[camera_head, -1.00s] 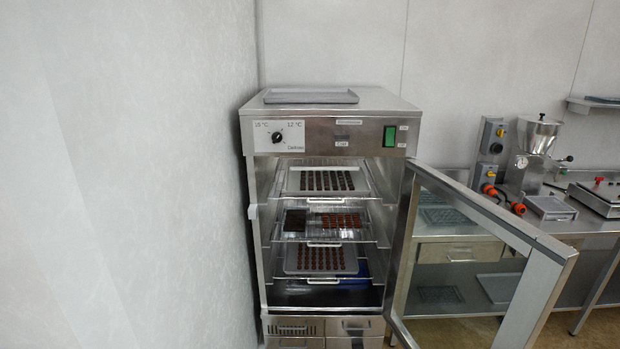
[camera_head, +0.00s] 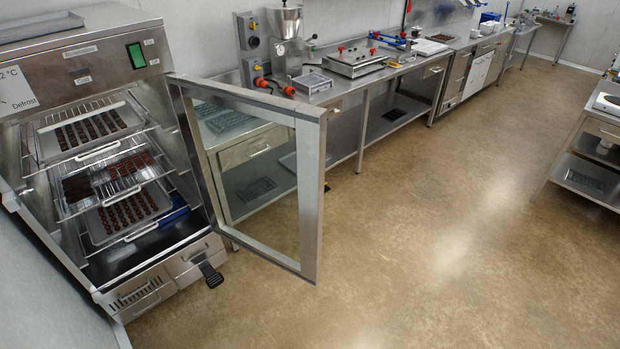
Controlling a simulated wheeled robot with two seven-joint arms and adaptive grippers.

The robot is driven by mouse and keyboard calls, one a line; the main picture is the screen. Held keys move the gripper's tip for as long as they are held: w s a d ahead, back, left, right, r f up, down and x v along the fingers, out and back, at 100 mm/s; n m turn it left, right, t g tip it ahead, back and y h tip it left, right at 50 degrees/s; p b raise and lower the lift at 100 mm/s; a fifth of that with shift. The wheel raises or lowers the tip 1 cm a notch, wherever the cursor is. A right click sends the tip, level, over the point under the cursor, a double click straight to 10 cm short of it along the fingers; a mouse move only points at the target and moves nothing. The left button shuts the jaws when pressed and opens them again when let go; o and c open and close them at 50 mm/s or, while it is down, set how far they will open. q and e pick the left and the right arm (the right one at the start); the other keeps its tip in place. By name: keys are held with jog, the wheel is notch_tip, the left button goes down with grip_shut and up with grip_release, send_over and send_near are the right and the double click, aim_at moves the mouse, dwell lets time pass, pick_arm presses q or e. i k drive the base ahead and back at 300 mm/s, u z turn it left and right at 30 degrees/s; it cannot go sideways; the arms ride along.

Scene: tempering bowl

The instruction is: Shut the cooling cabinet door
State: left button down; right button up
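The cooling cabinet (camera_head: 95,68) stands at the left of the head view. Its glass door (camera_head: 312,200), in a steel frame, is hinged on the cabinet's right side. It stands wide open and swings out toward the middle of the view. The cabinet's front is uncovered, and its wire racks hold trays of chocolates, such as the upper tray (camera_head: 45,146). The door's outer handle cannot be made out. Neither of my grippers is in view.
A steel workbench (camera_head: 375,88) with machines runs behind the door along the wall. A low black part (camera_head: 211,275) juts out at the cabinet's foot. The brown floor (camera_head: 430,240) in front and to the right is clear. Another table (camera_head: 590,150) stands at the far right.

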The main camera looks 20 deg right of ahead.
aim_at(309, 121)
jog(key=z, duration=1.75)
jog(key=i, duration=3.4)
jog(key=u, duration=5.6)
